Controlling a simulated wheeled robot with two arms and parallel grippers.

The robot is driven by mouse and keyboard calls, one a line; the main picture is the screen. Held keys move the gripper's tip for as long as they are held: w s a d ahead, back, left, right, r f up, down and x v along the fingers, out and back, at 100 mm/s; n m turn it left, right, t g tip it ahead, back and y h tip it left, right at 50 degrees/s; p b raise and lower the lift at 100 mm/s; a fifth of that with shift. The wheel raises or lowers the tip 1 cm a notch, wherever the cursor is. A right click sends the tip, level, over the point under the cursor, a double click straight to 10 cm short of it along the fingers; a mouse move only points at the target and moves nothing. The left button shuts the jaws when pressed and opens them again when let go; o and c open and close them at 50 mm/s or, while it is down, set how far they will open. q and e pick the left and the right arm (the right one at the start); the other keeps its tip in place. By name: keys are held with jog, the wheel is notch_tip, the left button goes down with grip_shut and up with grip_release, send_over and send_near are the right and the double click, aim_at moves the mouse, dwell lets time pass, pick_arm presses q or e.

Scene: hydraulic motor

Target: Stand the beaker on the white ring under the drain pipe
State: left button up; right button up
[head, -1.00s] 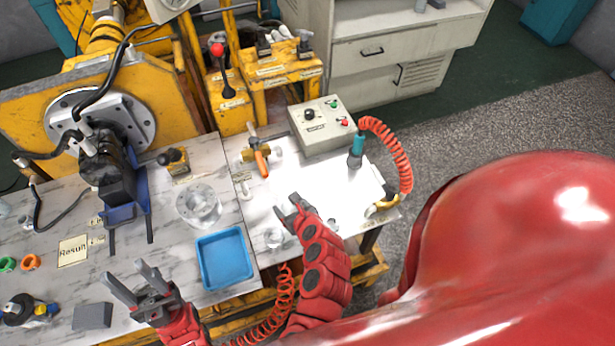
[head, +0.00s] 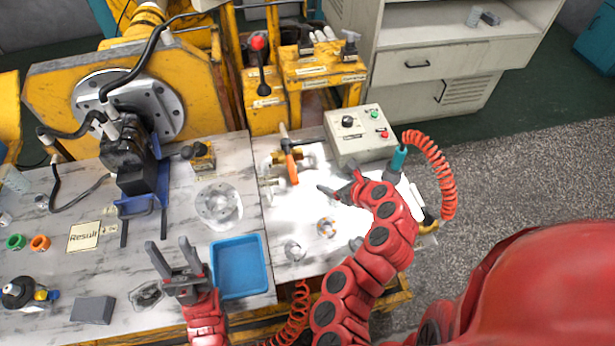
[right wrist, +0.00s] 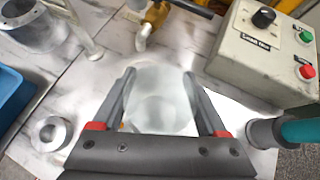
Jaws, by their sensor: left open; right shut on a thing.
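My right gripper (head: 340,188) is over the bright right part of the table. In the right wrist view its fingers (right wrist: 165,85) are shut on the clear, cloudy beaker (right wrist: 160,100). The beaker is hard to make out in the head view. The drain pipe (right wrist: 142,36), a pale elbow on a brass fitting, is beyond the beaker, apart from it. The valve with the orange handle (head: 290,165) is at the back. I cannot make out the white ring for certain in the glare. My left gripper (head: 172,252) is open and empty left of the blue tray.
A blue tray (head: 240,265) and a clear flanged cylinder (head: 218,205) lie to the left. A metal ring (head: 293,250) and a small orange-and-white part (head: 326,228) are near the front. A control box (head: 360,135) and teal tool (head: 397,160) stand at the right.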

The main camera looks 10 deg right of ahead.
jog(key=w+a+f, duration=0.1)
jog(key=w+a, duration=0.1)
jog(key=w+a+f+p, duration=0.1)
jog(key=w+a, duration=0.1)
jog(key=w+a+f+p, duration=0.1)
jog(key=w+a+f, duration=0.1)
jog(key=w, duration=0.1)
jog(key=shift+s+f, duration=0.1)
jog(key=shift+f, duration=0.1)
jog(key=shift+f, duration=0.2)
jog(key=o, duration=1.3)
jog(key=shift+r, duration=0.15)
